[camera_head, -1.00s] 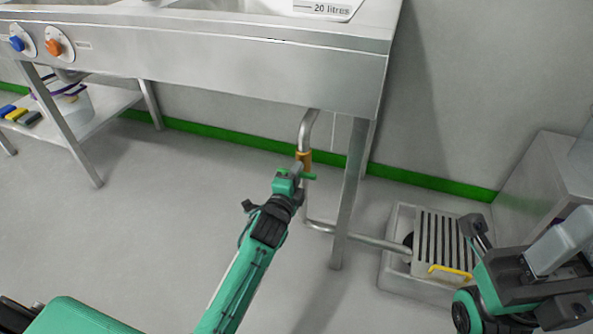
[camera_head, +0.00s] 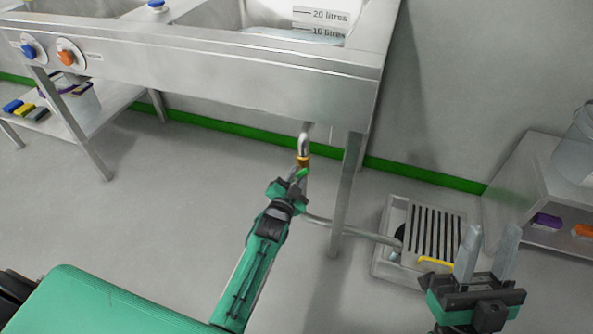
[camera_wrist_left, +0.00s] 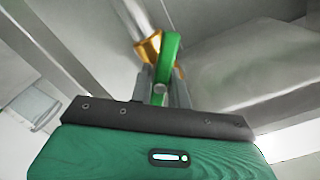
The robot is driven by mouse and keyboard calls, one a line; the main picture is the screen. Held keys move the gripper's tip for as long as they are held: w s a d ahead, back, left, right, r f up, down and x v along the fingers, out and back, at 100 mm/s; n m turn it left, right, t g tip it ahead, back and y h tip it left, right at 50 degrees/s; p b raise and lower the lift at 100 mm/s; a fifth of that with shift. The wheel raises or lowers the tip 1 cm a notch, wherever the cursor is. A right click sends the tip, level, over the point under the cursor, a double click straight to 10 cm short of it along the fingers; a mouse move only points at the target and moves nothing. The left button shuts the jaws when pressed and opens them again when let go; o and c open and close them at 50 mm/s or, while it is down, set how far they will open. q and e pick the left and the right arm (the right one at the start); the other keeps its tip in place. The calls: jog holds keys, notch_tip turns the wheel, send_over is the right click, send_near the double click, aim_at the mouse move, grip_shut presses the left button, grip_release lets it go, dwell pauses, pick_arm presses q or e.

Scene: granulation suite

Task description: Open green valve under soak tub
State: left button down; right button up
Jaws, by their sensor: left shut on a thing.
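The green valve handle (camera_head: 301,174) is on the drain pipe below a brass fitting (camera_head: 303,162), under the steel soak tub (camera_head: 250,58). My left gripper (camera_head: 294,184) is shut on the handle. In the left wrist view, the green handle (camera_wrist_left: 171,58) stands up between my left fingers (camera_wrist_left: 160,90), beside the brass fitting (camera_wrist_left: 149,47). In the head view the handle slants up to the right. My right gripper (camera_head: 487,254) is open and empty at the lower right, with its two fingers pointing up.
The tub leg (camera_head: 346,195) stands just right of the pipe. The drain pipe (camera_head: 350,231) runs right to a grated floor drain (camera_head: 432,235). A low shelf unit (camera_head: 515,190) is at the right. Open floor lies at the left.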

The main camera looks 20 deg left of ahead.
pick_arm(q)
jog(key=shift+r+n+p, duration=0.1)
jog(key=shift+n+p, duration=1.35)
jog(key=shift+n, duration=0.25)
pick_arm(e)
jog(key=w+a+f+g+h, duration=0.1)
jog(key=w+a+f+g, duration=0.3)
jog(key=f+g, duration=0.55)
pick_arm(q)
jog(key=shift+n+p, duration=0.65)
jog(key=shift+n, duration=0.25)
jog(key=shift+n+p, duration=0.55)
jog(key=shift+n, duration=0.65)
pick_arm(e)
jog(key=s+a+f+g, duration=0.1)
jog(key=s+f+g, duration=0.1)
jog(key=f, duration=0.4)
jog(key=s+a+f+g+h, duration=0.1)
jog(key=s+f+g, duration=0.1)
jog(key=f+g, duration=0.2)
notch_tip(320, 180, down, 3)
jog(key=shift+a+f+g, duration=0.15)
jog(key=shift+a+g, duration=0.2)
jog(key=shift+a, duration=0.05)
jog(key=shift+s, duration=0.1)
